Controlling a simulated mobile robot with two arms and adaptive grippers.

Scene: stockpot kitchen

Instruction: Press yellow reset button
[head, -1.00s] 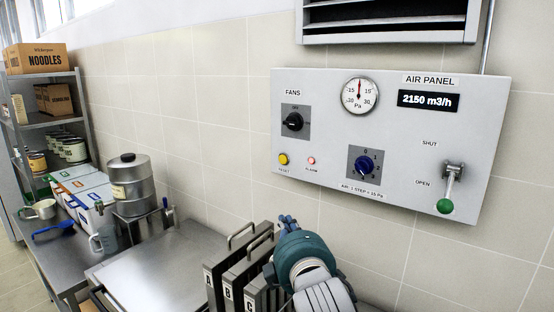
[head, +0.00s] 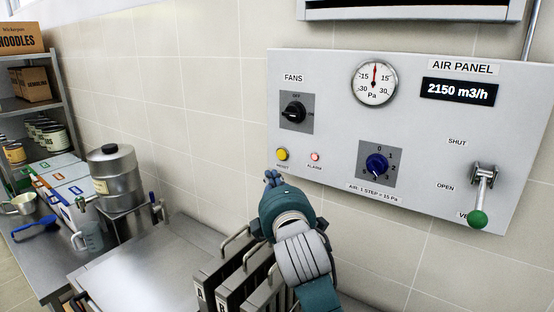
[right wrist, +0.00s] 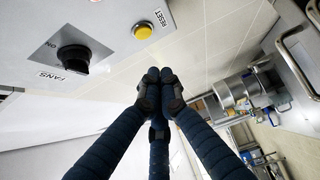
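The yellow reset button (head: 282,154) sits at the lower left of the grey air panel (head: 330,75), beside the red alarm lamp (head: 315,157). In the right wrist view the button (right wrist: 143,30) shows with its RESET label, above and slightly left of my fingertips. My right gripper (head: 272,178) is just below the button in the head view. Its fingers are drawn together with the tips touching in the right wrist view (right wrist: 160,82), and nothing is between them. The tips are apart from the button. My left gripper is not in view.
The panel also carries a black fans knob (head: 294,112), a blue dial (head: 377,164), a pressure gauge (head: 374,83) and a green-tipped lever (head: 480,195). The wall left of the panel is clear.

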